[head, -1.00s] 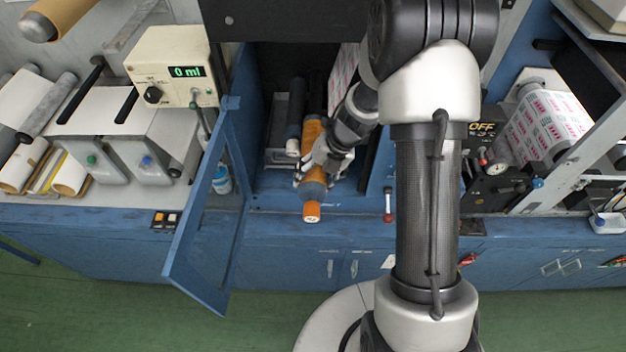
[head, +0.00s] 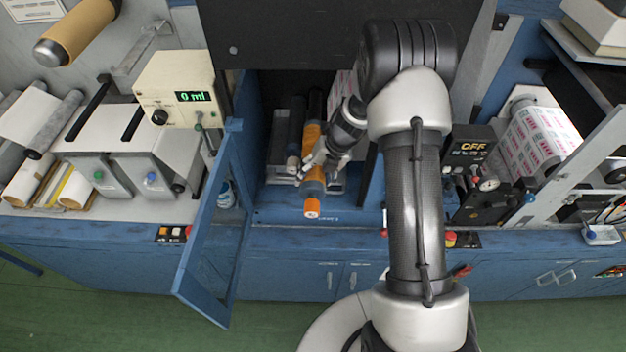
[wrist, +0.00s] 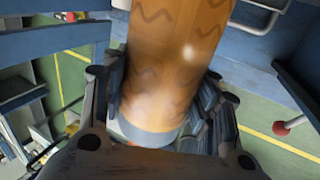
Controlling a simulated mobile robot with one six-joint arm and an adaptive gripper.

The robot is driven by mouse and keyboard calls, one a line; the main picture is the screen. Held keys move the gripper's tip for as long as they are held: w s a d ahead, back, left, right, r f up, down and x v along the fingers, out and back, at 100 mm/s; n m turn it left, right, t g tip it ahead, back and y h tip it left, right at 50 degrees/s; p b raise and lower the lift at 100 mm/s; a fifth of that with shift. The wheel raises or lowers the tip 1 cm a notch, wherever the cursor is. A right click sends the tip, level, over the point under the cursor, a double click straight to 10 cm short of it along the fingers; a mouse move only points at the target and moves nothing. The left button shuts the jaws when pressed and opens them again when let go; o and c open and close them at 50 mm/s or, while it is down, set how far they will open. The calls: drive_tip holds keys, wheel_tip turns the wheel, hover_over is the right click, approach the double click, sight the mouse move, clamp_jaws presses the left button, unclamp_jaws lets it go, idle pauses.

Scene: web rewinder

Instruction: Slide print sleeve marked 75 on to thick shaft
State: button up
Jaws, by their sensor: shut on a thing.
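My gripper (head: 313,176) is shut on an orange print sleeve (head: 312,140) inside the open blue cabinet. In the wrist view the sleeve (wrist: 170,60) has brown zigzag lines and a grey band between my fingers. An orange end piece (head: 312,208) sticks out toward the front, with a light mark too small to read. Behind the sleeve, in line with it, shows a dark shaft (head: 315,103). The sleeve's far end meets or covers this shaft; how far over it is, I cannot tell. A second dark roller (head: 296,125) lies just left.
A blue cabinet door (head: 208,240) stands open at the left. A meter box (head: 180,95) reading 0 ml stands above it. A control box marked OFF (head: 475,150) and a printed roll (head: 535,140) are at the right. The green floor (head: 100,305) in front is clear.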

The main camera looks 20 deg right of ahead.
drive_tip(key=shift+w+d+p, duration=0.35)
drive_tip(key=shift+w+p, duration=0.05)
drive_tip(key=shift+w, duration=0.6)
drive_tip(key=shift+w+d+p, duration=0.3)
drive_tip(key=shift+w+p, duration=0.05)
drive_tip(key=shift+w, duration=0.6)
drive_tip(key=shift+w+d+p, duration=0.35)
drive_tip(key=shift+w+p, duration=0.05)
drive_tip(key=shift+w, duration=0.7)
drive_tip(key=o, duration=1.3)
drive_tip(key=shift+c, duration=0.2)
drive_tip(key=shift+s, duration=0.2)
